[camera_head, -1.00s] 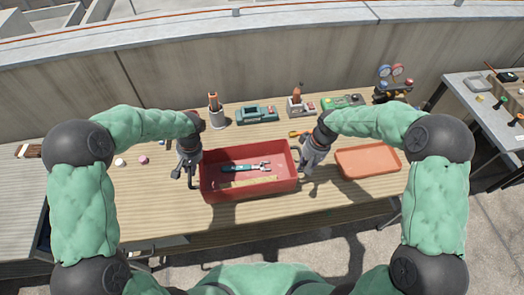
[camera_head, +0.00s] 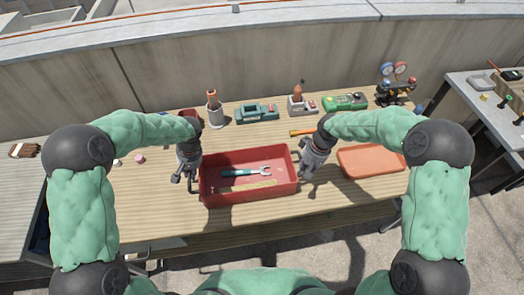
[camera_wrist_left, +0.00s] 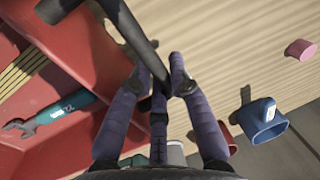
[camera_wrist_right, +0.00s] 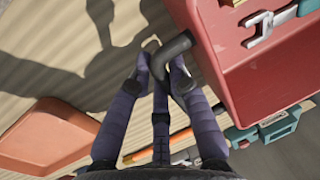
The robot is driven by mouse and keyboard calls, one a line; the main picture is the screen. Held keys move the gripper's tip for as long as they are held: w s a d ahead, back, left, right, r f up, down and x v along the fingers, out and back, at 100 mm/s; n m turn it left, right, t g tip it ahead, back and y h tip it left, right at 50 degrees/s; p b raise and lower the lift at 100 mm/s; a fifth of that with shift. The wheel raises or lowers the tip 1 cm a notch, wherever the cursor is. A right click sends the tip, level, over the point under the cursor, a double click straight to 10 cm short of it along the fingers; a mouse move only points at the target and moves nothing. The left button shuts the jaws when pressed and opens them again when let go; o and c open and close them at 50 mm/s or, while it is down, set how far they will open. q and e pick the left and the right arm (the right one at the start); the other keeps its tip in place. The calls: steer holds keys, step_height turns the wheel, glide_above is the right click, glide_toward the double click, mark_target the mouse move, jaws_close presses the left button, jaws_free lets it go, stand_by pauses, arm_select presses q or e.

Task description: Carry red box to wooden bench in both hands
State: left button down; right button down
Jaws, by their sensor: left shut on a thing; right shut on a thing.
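The red box (camera_head: 248,193) is an open tray with a dark handle at each end, over the front middle of the wooden bench (camera_head: 140,210). My left gripper (camera_head: 185,172) is shut on its left handle, and the left wrist view shows the fingers (camera_wrist_left: 163,78) around the dark bar. My right gripper (camera_head: 306,165) is shut on its right handle, as in the right wrist view (camera_wrist_right: 160,72). The box looks about level. A teal-handled wrench (camera_head: 245,171) and a yellowish wooden strip (camera_head: 248,186) lie inside. I cannot tell whether its underside touches the bench.
An orange tray (camera_head: 371,160) lies right of the box. Behind stand a tool cup (camera_head: 214,113), a teal device (camera_head: 257,113), a green meter (camera_head: 346,102) and gauges (camera_head: 397,80). A pink piece (camera_head: 139,159) lies left. The front-left bench top is clear.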

arm_select(q)
steer(key=c, duration=1.2)
jaws_free()
steer(key=shift+f, duration=0.1)
arm_select(e)
steer(key=c, duration=1.2)
jaws_free()
arm_select(q)
steer(key=shift+o, duration=0.2)
arm_select(e)
steer(key=shift+o, duration=0.2)
arm_select(q)
step_height(320, 180, up, 12)
steer(key=d, duration=0.2)
steer(key=shift+w+d, duration=0.15)
arm_select(e)
step_height(320, 180, up, 12)
steer(key=d, duration=0.2)
steer(key=shift+w+d+f, duration=0.15)
steer(key=shift+f, duration=0.05)
